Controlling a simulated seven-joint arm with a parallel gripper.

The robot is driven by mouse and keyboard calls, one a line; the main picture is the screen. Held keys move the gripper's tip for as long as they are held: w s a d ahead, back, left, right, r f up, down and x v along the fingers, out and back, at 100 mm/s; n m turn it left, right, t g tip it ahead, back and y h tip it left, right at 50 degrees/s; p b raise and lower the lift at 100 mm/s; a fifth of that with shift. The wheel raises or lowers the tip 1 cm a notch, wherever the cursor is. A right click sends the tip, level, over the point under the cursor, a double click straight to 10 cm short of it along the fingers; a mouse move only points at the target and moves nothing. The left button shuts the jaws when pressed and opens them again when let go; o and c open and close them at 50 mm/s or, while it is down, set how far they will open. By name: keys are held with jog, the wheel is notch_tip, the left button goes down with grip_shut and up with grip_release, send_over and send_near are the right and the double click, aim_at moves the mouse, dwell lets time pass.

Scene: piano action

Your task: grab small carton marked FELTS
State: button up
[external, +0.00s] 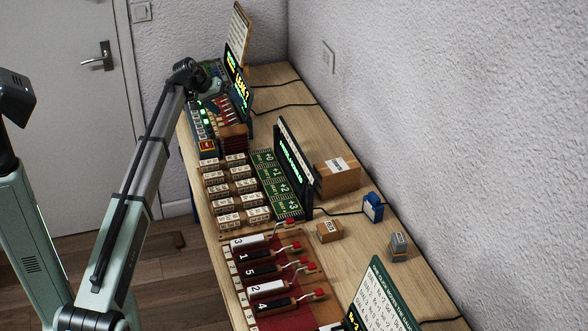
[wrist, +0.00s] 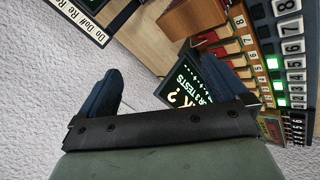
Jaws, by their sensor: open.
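A small brown carton (external: 329,231) with a pale label stands on the table, right of the numbered keys; its lettering is too small to read for certain. A larger brown carton (external: 338,176) with a white label stands farther back. My gripper (external: 210,86) is at the far end of the table, well away from both cartons, beside the lit display. In the wrist view my gripper (wrist: 160,68) has its two dark fingers spread apart with nothing held between them. Neither carton can be made out in the wrist view.
A black display (external: 294,166) stands behind green cards (external: 277,186) and rows of small blocks. A blue object (external: 372,207) and a grey item (external: 399,246) stand near the small carton. Cables cross the table by the wall.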

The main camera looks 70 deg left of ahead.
jog(key=w+d+g+h, duration=0.1)
jog(key=w+d+g, duration=0.1)
jog(key=w+d, duration=0.75)
jog(key=n+g, duration=0.6)
send_over(330, 225)
notch_tip(330, 225, down, 4)
jog(key=shift+y, duration=0.3)
notch_tip(330, 225, down, 9)
jog(key=shift+w, duration=0.15)
jog(key=shift+s+f, duration=0.15)
jog(key=shift+f, duration=1.2)
jog(key=shift+s+f, duration=0.1)
jog(key=shift+f, duration=1.2)
jog(key=shift+c, duration=0.3)
jog(key=c, duration=0.9)
